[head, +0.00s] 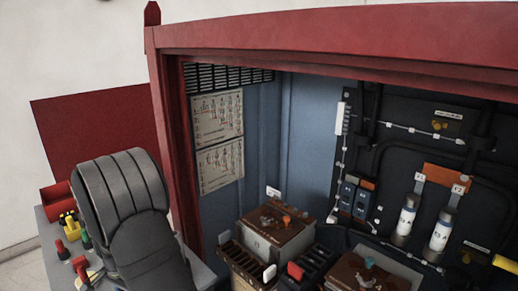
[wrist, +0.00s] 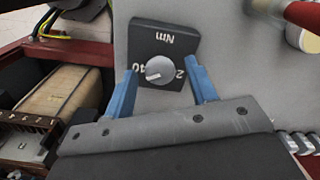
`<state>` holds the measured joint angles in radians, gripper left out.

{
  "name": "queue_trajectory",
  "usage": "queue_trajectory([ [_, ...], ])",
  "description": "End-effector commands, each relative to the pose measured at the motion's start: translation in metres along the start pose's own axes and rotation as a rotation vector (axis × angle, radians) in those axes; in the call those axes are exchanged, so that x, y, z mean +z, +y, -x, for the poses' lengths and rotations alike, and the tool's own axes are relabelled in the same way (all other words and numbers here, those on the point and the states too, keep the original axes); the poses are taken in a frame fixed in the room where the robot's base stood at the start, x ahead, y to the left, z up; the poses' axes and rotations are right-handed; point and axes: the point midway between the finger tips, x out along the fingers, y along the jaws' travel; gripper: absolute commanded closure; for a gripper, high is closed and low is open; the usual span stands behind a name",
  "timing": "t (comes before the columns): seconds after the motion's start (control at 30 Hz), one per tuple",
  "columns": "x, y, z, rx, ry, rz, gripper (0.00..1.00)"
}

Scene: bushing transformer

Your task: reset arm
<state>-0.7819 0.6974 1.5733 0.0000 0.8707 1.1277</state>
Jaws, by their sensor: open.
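My gripper (wrist: 160,66) shows in the wrist view with its two blue fingers spread apart and nothing held between them. A black box with a silver dial (wrist: 161,71) and the letters "Nm" lies on a light grey surface (wrist: 222,45), beyond and between the fingertips. I cannot tell whether the fingers touch it. In the head view my dark ribbed arm (head: 125,200) stands at the left, outside the cabinet. The gripper is hidden there.
The red-framed cabinet (head: 330,40) fills the right of the head view, with brown-topped units (head: 275,225) and white cylinders (head: 440,232) inside. Several coloured tools (head: 68,225) and a red bin (head: 56,197) sit left of my arm. Metal sockets (wrist: 300,142) lie right of the gripper.

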Motion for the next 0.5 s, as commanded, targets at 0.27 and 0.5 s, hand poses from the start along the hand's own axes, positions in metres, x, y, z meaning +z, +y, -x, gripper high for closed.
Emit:
queue_trajectory([
  [0.27, 0.0000, 0.0000, 0.0000, 0.000, 0.000, 0.142, 0.48],
  [0.5, 0.0000, 0.0000, 0.0000, 0.000, 0.000, 0.171, 0.48],
])
